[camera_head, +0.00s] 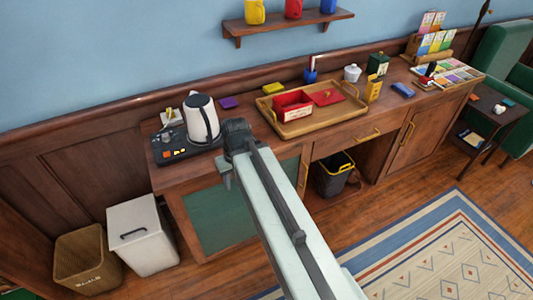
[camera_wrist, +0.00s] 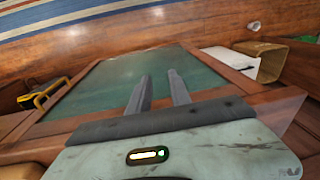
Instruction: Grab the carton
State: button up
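A small upright yellow carton (camera_head: 373,88) stands on the desk top, just right of the wooden tray, in the head view. It does not show in the wrist view. My gripper (camera_head: 226,172) is at the desk's front edge, well left of the carton and apart from it. In the wrist view my gripper (camera_wrist: 159,90) has two grey fingers spread with an empty gap between them. They point toward the desk's green front panel (camera_wrist: 110,85).
The wooden tray (camera_head: 287,131) holds an open red box (camera_head: 292,105). A kettle (camera_head: 201,118) stands at left. A dark green box (camera_head: 378,63), white pot (camera_head: 352,73) and blue item (camera_head: 403,89) are near the carton. A white bin (camera_head: 141,235) stands on the floor.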

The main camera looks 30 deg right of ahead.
aim_at(374, 84)
jog(key=z, duration=2.75)
jog(key=k, duration=0.8)
jog(key=u, duration=1.05)
jog(key=i, duration=1)
jog(key=z, duration=0.05)
